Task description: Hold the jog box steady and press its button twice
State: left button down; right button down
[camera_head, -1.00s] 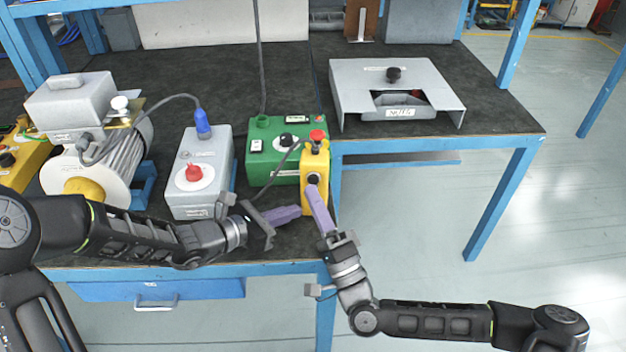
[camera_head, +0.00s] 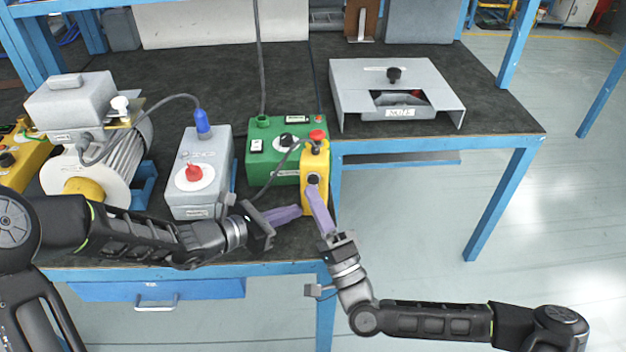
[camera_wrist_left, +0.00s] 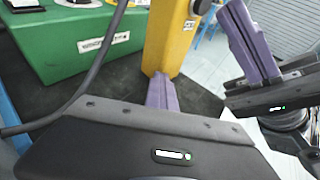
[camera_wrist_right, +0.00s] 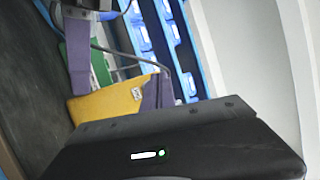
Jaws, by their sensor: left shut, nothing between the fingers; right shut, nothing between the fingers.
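The yellow jog box (camera_head: 315,165) stands upright at the front edge of the bench, with a red button on top and a black button (camera_head: 313,179) on its face. It also shows in the left wrist view (camera_wrist_left: 168,40) and the right wrist view (camera_wrist_right: 112,101). My left gripper (camera_head: 299,212) is shut and empty, its purple fingertips against or very near the box's lower left side. My right gripper (camera_head: 311,188) is shut and empty, its fingertips at the black button on the front face. Whether the button is pressed in, I cannot tell.
A green control box (camera_head: 272,165) stands directly behind and left of the jog box. A grey box with a red knob (camera_head: 205,190) and a blower motor (camera_head: 95,150) stand farther left. A grey metal cover (camera_head: 360,78) lies on the right bench. A cable runs beside the jog box.

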jog(key=shift+w, duration=0.1)
dwell(0.3)
jog(key=shift+w, duration=0.35)
jog(key=shift+w+d, duration=0.15)
jog(key=shift+w, duration=0.4)
dwell(1.1)
dwell(1.1)
jog(key=shift+s, duration=1)
jog(key=shift+s+a, duration=0.1)
jog(key=shift+a, duration=0.1)
jog(key=shift+s+a, duration=0.2)
jog(key=shift+s, duration=1)
jog(key=shift+s+a, duration=0.2)
jog(key=shift+s, duration=0.95)
dwell(0.9)
